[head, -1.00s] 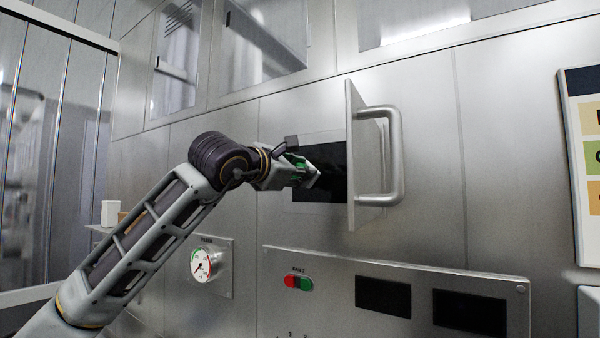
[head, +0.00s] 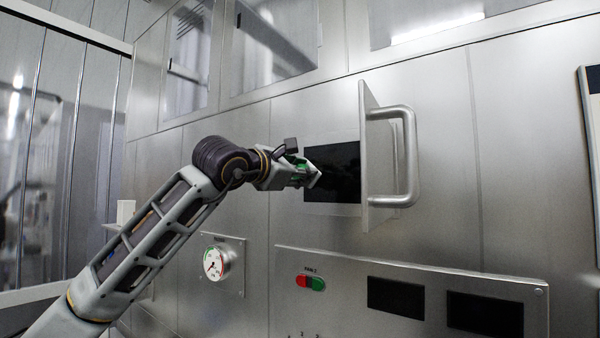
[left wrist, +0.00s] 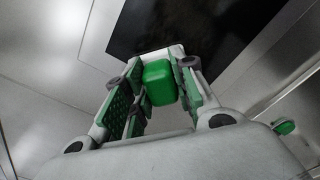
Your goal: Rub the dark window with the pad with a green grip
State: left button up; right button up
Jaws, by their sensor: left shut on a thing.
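The dark window (head: 340,178) is a black rectangle in the steel wall, left of an open hinged door. My left gripper (head: 301,173) is shut on the green grip of the pad (head: 315,177). The pad's pale face is at the window's left edge and overlaps it in the head view. In the left wrist view the green grip (left wrist: 160,82) sits between the fingers, with the dark window (left wrist: 205,28) just beyond. Whether the pad touches the glass I cannot tell. My right gripper is not in view.
The open door (head: 365,150) with a large bar handle (head: 409,155) sticks out just right of the window. Below are a round gauge (head: 216,263) and a panel (head: 340,272) with a red and green switch (head: 310,283) and dark displays.

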pick_arm(q)
jog(key=shift+r+p, duration=0.5)
jog(key=shift+r, duration=0.35)
jog(key=shift+d, duration=0.15)
jog(key=shift+s+d+b, duration=0.7)
jog(key=shift+s+d, duration=0.25)
jog(key=shift+d, duration=0.25)
jog(key=shift+s+d, duration=0.1)
jog(key=shift+s+d+b, duration=0.55)
jog(key=shift+s+d, duration=0.2)
jog(key=shift+d, duration=0.35)
jog(key=shift+s+d, duration=0.15)
jog(key=shift+d, duration=0.05)
jog(key=shift+s+d+b, duration=0.3)
jog(key=shift+s+d, duration=0.2)
jog(key=shift+d, duration=0.2)
jog(key=shift+s+d+b, duration=0.3)
jog(key=shift+s+d, duration=0.2)
jog(key=shift+d, duration=0.15)
jog(key=shift+s+d, duration=0.1)
